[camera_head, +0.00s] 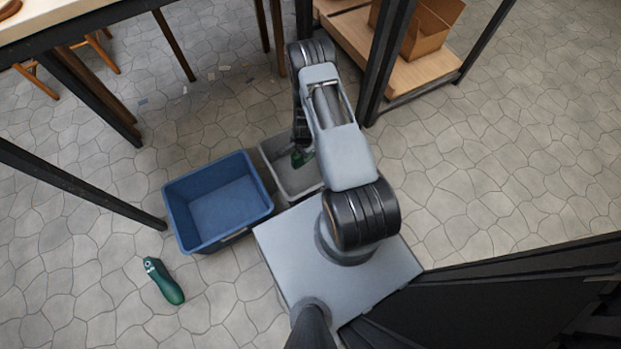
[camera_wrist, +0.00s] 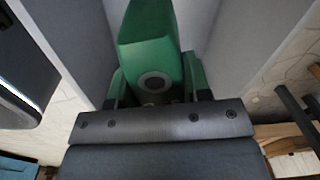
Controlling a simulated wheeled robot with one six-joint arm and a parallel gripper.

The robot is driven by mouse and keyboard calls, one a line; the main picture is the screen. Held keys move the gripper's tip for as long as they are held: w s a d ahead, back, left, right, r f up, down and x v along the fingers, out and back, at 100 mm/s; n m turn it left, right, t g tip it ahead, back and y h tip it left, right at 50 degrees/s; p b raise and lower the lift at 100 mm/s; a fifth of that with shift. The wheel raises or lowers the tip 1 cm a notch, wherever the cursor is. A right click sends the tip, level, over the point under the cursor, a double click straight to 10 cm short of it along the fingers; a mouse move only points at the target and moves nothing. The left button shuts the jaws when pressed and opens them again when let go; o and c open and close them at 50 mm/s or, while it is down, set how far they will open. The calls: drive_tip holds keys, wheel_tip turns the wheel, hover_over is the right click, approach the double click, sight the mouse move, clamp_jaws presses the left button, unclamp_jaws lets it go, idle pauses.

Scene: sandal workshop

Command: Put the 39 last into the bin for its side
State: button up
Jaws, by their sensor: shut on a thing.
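My gripper (camera_wrist: 156,92) is shut on a green last (camera_wrist: 150,38), which has a round grey disc on the end facing the wrist camera. In the head view the held last (camera_head: 302,158) shows as a small green patch, low in or just over the grey bin (camera_head: 266,158). My arm hides much of that bin and most of the last. A blue bin (camera_head: 206,246) stands to its left and looks empty. A second green last (camera_head: 163,281) lies on the floor below and left of the blue bin. I cannot read a size or side on either last.
A table (camera_head: 60,28) with dark legs stands at the upper left. A shelf unit with a wooden board (camera_head: 425,72) and a cardboard box (camera_head: 425,22) is at the upper right.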

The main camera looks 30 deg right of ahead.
wheel_tip(320, 180, down, 13)
drive_tip(key=s+d+m+b, duration=0.1)
drive_tip(key=m+b, duration=0.1)
drive_tip(key=b, duration=0.7)
hover_over(308, 179)
drive_tip(key=shift+f, duration=2.2)
drive_tip(key=shift+f, duration=0.15)
drive_tip(key=o, duration=1)
